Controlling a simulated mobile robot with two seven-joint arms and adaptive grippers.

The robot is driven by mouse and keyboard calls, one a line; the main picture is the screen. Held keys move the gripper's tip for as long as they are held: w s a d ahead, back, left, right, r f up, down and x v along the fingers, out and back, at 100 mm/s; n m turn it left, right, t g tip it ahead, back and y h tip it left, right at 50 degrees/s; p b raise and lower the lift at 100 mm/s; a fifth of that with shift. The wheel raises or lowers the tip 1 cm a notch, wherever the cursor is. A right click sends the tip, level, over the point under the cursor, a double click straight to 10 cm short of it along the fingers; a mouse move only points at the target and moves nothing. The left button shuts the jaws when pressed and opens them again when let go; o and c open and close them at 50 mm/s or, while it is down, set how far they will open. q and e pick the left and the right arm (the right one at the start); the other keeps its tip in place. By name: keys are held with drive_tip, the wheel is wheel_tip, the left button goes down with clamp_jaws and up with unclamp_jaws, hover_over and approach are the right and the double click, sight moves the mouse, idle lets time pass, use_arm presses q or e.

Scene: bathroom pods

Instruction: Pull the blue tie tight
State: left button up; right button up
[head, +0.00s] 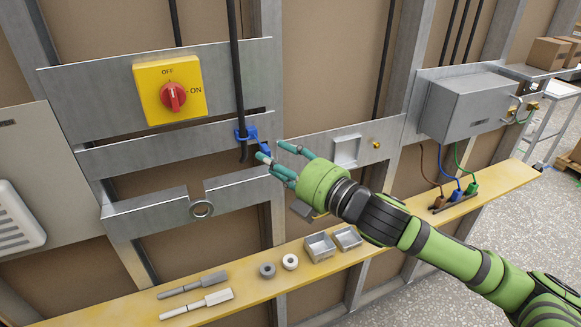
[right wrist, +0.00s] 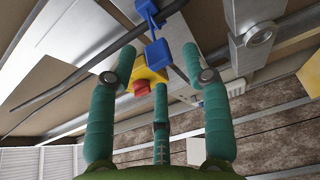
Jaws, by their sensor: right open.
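The blue tie (head: 243,136) is wrapped around a black cable (head: 237,80) at a grey metal crossbar, and its blue tail hangs down to the right. My right gripper (head: 276,158) is open, with its teal fingers spread close to the tail. In the right wrist view the tie's tail (right wrist: 157,53) shows beyond and between the open fingertips (right wrist: 158,78). I see no finger closed on it. Fingers partly cover the tail's end in the head view, so I cannot tell whether they touch. My left gripper is not in view.
A yellow switch box with a red knob (head: 173,96) is left of the cable. A yellow shelf (head: 240,284) below holds grey tools (head: 196,304), rings (head: 268,270) and small metal boxes (head: 320,247). A grey box (head: 463,106) is at right.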

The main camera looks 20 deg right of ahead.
drive_tip(key=shift+v, duration=2.75)
drive_tip(key=shift+a, duration=0.15)
